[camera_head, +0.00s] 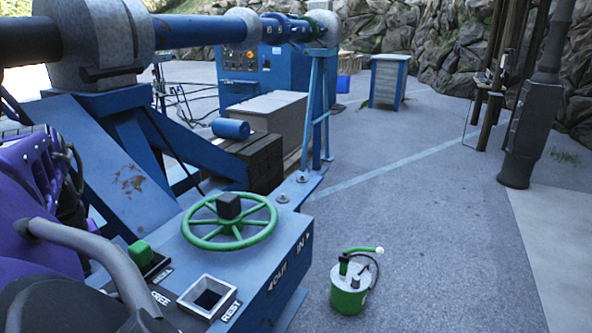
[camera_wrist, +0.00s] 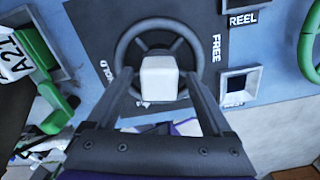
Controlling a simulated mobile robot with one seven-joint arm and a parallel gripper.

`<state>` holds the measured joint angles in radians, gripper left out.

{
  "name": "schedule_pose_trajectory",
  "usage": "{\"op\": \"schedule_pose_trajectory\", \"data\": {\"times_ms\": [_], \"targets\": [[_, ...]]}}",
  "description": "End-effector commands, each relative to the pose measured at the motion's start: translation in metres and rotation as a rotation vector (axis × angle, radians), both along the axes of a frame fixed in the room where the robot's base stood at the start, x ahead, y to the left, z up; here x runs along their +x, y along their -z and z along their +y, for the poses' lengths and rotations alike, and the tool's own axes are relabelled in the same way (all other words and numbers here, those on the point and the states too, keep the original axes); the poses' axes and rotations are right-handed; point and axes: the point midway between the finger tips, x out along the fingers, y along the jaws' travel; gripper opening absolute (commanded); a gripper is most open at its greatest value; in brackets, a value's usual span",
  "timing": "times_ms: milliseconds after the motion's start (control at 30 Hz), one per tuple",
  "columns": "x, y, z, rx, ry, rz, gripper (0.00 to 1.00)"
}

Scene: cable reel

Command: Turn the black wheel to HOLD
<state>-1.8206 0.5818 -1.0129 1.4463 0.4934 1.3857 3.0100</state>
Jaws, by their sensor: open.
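The black wheel (camera_wrist: 122,50) shows in the wrist view on a dark panel, with a pale square block (camera_wrist: 158,77) at its hub. The word FREE (camera_wrist: 216,48) is right of the wheel; a partly hidden word ending in LD (camera_wrist: 104,72) is at its left. My gripper (camera_wrist: 158,80) is open, with one finger on each side of the block. I cannot tell whether the fingers touch it. No clear pointer shows, so the wheel's setting cannot be read. In the head view the black wheel is hidden at the lower left.
A green wheel (camera_head: 265,229) with a dark hub block and a square REST socket (camera_head: 208,294) sit nearby on the blue console (camera_head: 270,262). Green levers (camera_wrist: 50,118) stand left of the black wheel in the wrist view. A green and white can (camera_head: 348,290) stands on open floor.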

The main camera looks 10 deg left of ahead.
Motion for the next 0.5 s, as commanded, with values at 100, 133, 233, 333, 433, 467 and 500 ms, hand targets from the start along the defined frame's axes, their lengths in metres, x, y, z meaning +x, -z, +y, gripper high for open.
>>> {"op": "schedule_pose_trajectory", "data": {"times_ms": [100,133,233,333,433,467,500], "targets": [[0.000,-0.025,0.001,0.003,-0.002,-0.004,0.85],[0.000,-0.032,0.001,0.003,-0.001,-0.004,0.85],[0.001,-0.057,0.001,0.004,-0.001,-0.005,0.85],[0.001,-0.082,0.001,0.002,0.001,-0.005,0.85],[0.001,-0.106,0.000,0.001,0.000,-0.006,0.85],[0.001,-0.112,0.000,0.001,0.001,-0.004,0.85],[0.002,-0.120,0.000,0.001,0.002,-0.004,0.85]]}}
